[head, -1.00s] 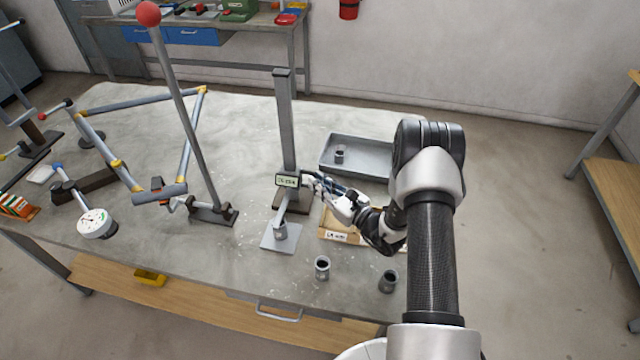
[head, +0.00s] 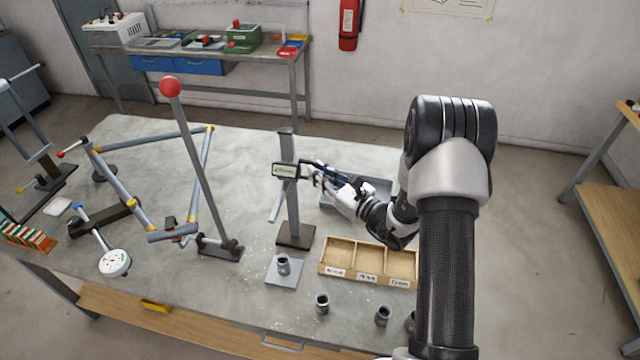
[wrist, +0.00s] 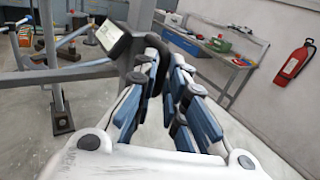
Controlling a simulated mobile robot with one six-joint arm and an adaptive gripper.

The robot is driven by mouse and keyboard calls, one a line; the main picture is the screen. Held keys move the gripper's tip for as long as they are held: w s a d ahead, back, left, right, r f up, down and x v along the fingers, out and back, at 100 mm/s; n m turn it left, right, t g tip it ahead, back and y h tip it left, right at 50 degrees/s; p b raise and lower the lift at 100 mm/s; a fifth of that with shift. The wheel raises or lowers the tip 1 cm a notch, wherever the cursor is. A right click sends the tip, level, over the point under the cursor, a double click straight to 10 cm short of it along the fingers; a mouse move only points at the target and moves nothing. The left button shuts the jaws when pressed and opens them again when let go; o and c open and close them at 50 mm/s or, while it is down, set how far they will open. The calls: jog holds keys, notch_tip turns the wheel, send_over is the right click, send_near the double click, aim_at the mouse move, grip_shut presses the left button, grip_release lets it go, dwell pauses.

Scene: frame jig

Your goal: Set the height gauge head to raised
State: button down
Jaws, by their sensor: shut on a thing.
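The height gauge stands on the bench with a dark base (head: 296,235) and an upright grey column (head: 292,205). Its head (head: 285,171), with a pale display, sits on the upper part of the column, well above the base. A scriber arm (head: 277,204) angles down from the head and hangs clear of the plate. My gripper (head: 309,172) is shut on the head from its right side. In the wrist view, the fingers (wrist: 166,62) reach toward the column (wrist: 141,30) and the display (wrist: 110,36); the exact grip contact is hidden.
A grey bushing (head: 283,266) stands on a small plate (head: 284,279) in front of the gauge. A wooden three-compartment box (head: 368,264) and loose bushings (head: 322,304) lie to the right. A linkage with a red-knobbed lever (head: 195,160) stands left. A grey tray (head: 378,185) is behind my gripper.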

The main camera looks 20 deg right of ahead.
notch_tip(320, 180, up, 3)
jog(key=shift+d+f+p, duration=0.1)
jog(key=shift+p, duration=0.25)
jog(key=c, duration=1.7)
grip_release()
jog(key=shift+w+f, duration=0.1)
jog(key=v, duration=1.2)
